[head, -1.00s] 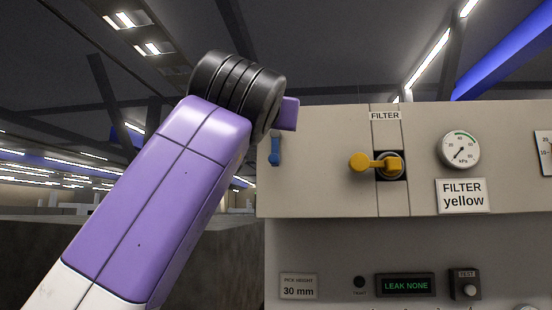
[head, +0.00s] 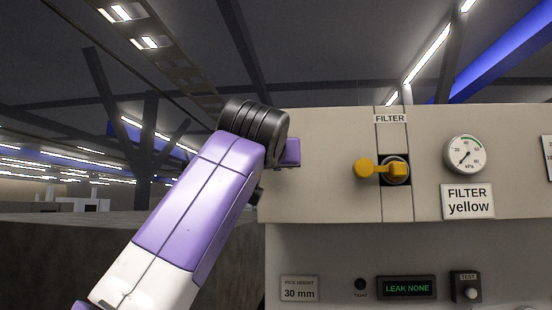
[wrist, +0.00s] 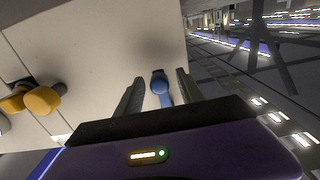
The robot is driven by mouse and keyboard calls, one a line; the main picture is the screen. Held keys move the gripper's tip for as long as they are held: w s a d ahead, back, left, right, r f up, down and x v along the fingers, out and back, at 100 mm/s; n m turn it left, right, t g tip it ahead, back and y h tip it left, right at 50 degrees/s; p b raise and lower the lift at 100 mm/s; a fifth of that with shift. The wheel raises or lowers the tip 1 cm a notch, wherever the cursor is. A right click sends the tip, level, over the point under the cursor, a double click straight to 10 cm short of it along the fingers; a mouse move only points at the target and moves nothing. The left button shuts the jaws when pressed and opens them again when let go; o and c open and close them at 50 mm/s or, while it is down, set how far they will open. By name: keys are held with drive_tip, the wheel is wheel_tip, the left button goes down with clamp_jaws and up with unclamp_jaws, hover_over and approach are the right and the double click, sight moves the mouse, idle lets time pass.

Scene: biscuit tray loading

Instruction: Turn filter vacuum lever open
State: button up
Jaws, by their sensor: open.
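The yellow filter lever (head: 380,169) is on the panel under the FILTER label. Its round knob points left from its pivot, about level. It also shows at the left edge of the wrist view (wrist: 42,100). My gripper (wrist: 159,76) is open. In the wrist view a small blue lever (wrist: 161,86) appears between its fingers; I cannot tell whether they touch it. The yellow lever lies outside the fingers, to their left. In the head view my arm hides the blue lever and the gripper's fingers.
The beige panel (head: 325,200) carries a kPa gauge (head: 464,155) and a "FILTER yellow" sign (head: 468,201). Below are a LEAK NONE display (head: 407,288), a test button (head: 467,286) and a pick height plate (head: 299,289). The panel front around the yellow lever is clear.

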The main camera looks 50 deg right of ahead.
drive_tip(key=shift+w, duration=0.1)
clamp_jaws()
idle(1.4)
